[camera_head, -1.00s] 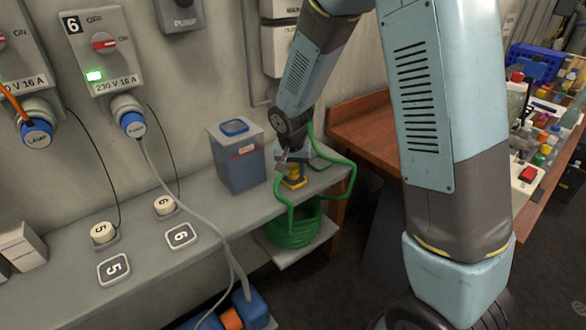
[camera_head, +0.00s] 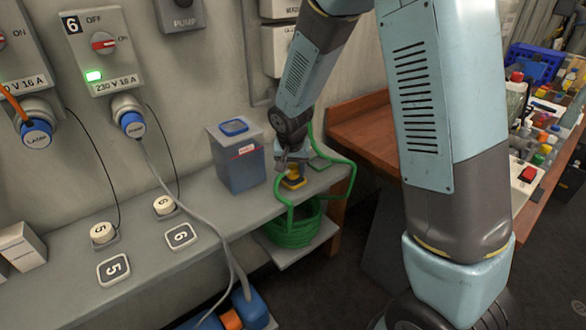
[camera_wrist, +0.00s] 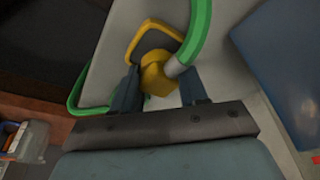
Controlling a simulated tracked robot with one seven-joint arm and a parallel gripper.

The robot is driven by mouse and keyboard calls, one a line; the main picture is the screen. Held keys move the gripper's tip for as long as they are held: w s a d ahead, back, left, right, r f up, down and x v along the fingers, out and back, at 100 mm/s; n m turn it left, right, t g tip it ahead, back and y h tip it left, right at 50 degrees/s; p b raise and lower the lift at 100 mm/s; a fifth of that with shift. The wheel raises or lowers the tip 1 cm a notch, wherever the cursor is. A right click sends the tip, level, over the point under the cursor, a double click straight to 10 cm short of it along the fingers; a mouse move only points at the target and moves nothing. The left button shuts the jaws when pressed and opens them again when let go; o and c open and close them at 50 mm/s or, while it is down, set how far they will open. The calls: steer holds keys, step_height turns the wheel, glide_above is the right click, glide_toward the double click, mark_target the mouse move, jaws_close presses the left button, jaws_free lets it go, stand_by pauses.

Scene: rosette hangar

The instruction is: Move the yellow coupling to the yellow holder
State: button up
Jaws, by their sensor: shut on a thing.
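The yellow coupling (camera_wrist: 156,74) is at the end of the green hose, beside a grey collar, between my fingers in the wrist view. My gripper (camera_wrist: 160,92) is shut on it. A yellow frame (camera_wrist: 133,40), which looks like the yellow holder, shows just beyond the coupling. In the head view my gripper (camera_head: 291,164) points down over the yellow holder (camera_head: 293,183) at the right end of the grey shelf. The coupling is low over the holder or in it; I cannot tell whether it is seated. My fingers hide part of it.
A blue-grey box (camera_head: 238,158) stands close to the left of my gripper. The green hose (camera_head: 352,176) loops over the shelf's right end to a coil (camera_head: 295,228) below. The grey shelf (camera_head: 215,205) has free room farther left. A wooden bench (camera_head: 365,130) stands right.

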steer(key=shift+f, duration=0.45)
stand_by(0.5)
steer(key=o, duration=1.2)
steer(key=shift+o, duration=0.2)
steer(key=v, duration=1.3)
steer(key=shift+r, duration=0.35)
steer(key=shift+s, duration=0.1)
steer(key=s+d+r+n+t, duration=0.1)
steer(key=s+d+r+t, duration=0.1)
steer(key=s+d+r, duration=1.25)
steer(key=s+d+n, duration=0.1)
steer(key=s+d, duration=0.3)
steer(key=s, duration=0.3)
steer(key=shift+s+d+r+t+y, duration=0.2)
steer(key=shift+s+d+t+y, duration=0.1)
steer(key=shift+d, duration=0.1)
